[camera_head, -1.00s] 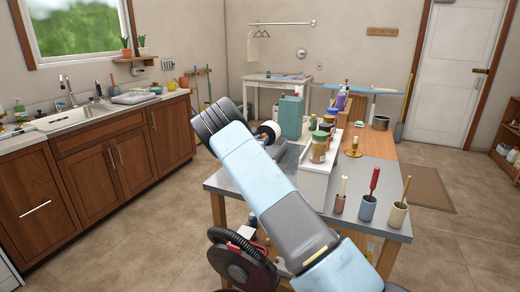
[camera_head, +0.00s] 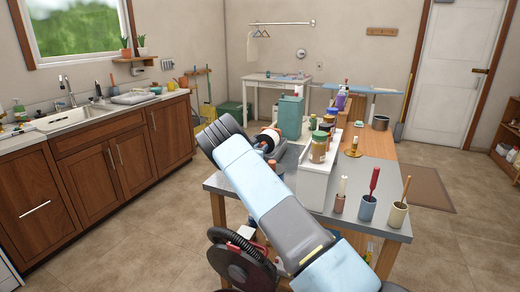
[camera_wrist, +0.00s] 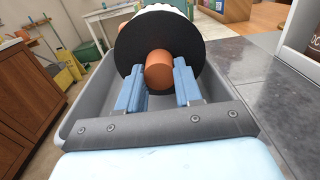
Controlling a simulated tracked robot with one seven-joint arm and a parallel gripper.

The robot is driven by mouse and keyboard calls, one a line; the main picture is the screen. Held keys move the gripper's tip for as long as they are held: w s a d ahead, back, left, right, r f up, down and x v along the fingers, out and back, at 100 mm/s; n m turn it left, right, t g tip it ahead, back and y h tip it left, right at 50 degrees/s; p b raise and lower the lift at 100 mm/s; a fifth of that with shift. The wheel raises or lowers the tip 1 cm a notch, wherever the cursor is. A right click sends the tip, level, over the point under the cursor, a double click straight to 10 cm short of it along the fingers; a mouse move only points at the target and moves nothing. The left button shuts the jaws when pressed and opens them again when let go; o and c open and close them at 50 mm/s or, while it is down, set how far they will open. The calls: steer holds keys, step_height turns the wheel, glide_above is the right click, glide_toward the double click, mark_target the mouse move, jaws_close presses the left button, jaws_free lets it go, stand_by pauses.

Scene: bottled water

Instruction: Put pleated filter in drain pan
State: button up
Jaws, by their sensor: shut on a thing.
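The pleated filter (camera_wrist: 186,38) has a white body, a black round end cap and an orange stem. My gripper (camera_wrist: 160,82) is shut on the orange stem, with a blue finger on each side. The filter also shows in the head view (camera_head: 267,137), partly hidden by my arm. The drain pan (camera_wrist: 84,104) is a grey tub under and around my gripper in the wrist view. The filter is over the pan; I cannot tell whether it touches the bottom. In the head view the pan is mostly hidden behind my arm.
A teal jug (camera_head: 290,117) stands close behind the filter. Several cups with tool handles stand at the table's front edge. The sink counter (camera_head: 110,125) is at the left, across open floor.

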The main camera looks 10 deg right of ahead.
steer(key=shift+f, duration=0.5)
steer(key=o, duration=1)
steer(key=shift+o, duration=0.2)
steer(key=shift+r, duration=0.65)
steer(key=v, duration=1.2)
